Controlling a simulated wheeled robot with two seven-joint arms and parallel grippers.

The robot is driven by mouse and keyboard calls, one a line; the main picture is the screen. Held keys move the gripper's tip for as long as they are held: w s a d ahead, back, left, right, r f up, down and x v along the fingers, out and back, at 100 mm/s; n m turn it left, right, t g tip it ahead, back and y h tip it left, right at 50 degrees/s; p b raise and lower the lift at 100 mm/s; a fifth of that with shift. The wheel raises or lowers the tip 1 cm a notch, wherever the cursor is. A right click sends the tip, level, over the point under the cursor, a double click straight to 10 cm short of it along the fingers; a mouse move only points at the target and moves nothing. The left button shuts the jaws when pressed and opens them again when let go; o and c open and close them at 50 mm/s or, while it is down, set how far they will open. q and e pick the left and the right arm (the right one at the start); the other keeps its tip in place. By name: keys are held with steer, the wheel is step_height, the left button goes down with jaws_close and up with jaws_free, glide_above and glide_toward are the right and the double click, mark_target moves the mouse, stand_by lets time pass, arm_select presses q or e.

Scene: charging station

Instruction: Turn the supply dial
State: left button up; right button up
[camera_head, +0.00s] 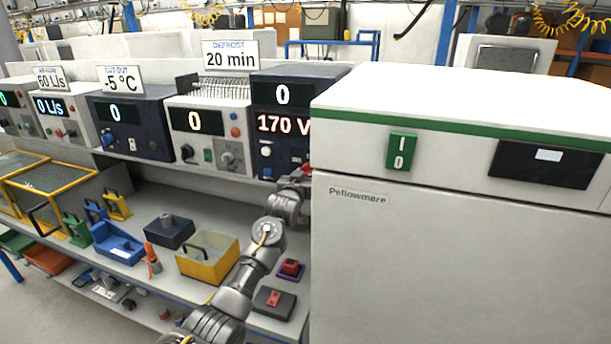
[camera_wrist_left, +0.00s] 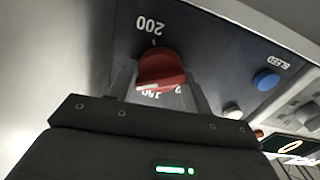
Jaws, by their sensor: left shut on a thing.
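The supply dial (camera_wrist_left: 162,70) is a red knob on a dark panel in the left wrist view, with upside-down numbers such as 200 printed around it. My left gripper (camera_wrist_left: 158,88) has a finger on each side of the knob and is shut on it. In the head view my left gripper (camera_head: 300,178) reaches the lower right of the dark supply unit (camera_head: 268,100), whose displays read 0 and 170 V. My right gripper is not in view.
A large white cabinet (camera_head: 440,260) with a green switch (camera_head: 401,151) stands close to the right of my left gripper. A blue button (camera_wrist_left: 266,80) marked BLEED is beside the dial. Bins, including a yellow one (camera_head: 207,262), sit on the bench below.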

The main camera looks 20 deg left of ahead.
arm_select(q)
steer(key=shift+a, duration=0.2)
steer(key=shift+c, duration=0.4)
steer(key=shift+d, duration=0.15)
steer(key=shift+m+b, duration=0.4)
steer(key=shift+m, duration=2.5)
steer(key=o, duration=1)
steer(key=shift+c, duration=0.2)
